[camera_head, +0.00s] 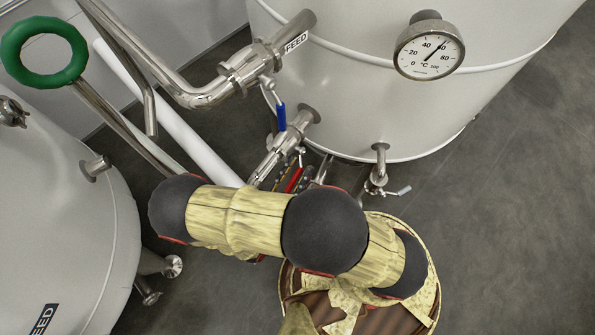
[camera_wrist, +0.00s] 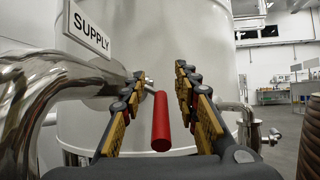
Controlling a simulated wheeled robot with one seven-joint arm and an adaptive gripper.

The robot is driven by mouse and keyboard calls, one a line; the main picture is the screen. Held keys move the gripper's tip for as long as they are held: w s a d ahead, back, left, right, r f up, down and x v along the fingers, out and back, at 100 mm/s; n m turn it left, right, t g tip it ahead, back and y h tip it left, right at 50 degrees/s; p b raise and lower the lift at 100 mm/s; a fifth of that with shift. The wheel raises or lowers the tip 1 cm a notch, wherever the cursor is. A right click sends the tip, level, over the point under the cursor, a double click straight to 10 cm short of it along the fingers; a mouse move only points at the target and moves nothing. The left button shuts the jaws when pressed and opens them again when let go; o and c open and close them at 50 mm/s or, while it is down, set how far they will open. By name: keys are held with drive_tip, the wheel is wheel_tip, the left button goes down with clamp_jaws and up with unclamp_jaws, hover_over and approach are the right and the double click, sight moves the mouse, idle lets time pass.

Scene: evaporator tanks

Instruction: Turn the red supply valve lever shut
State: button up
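The red supply valve lever (camera_wrist: 160,122) shows in the wrist view as a red cylinder pointing toward the camera, on a small metal stem at its far end. My gripper (camera_wrist: 160,72) is open, with one finger on each side of the lever and a visible gap on both sides. A white SUPPLY sign (camera_wrist: 88,36) is at the upper left, above a shiny steel pipe (camera_wrist: 62,100). In the head view a strip of the red lever (camera_head: 294,180) shows just beyond my arm, which hides most of my gripper and the valve.
A large pale tank (camera_head: 350,90) with a dial gauge (camera_head: 429,51) stands behind the valve. A blue lever (camera_head: 281,117) is on the FEED pipe (camera_head: 215,90) above it. A second tank (camera_head: 60,220) and a green handwheel (camera_head: 43,52) are at left. Floor at right is clear.

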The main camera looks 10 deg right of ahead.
sight(298, 172)
wheel_tip(298, 172, up, 8)
drive_tip(key=shift+f, duration=0.15)
drive_tip(key=shift+c, duration=0.5)
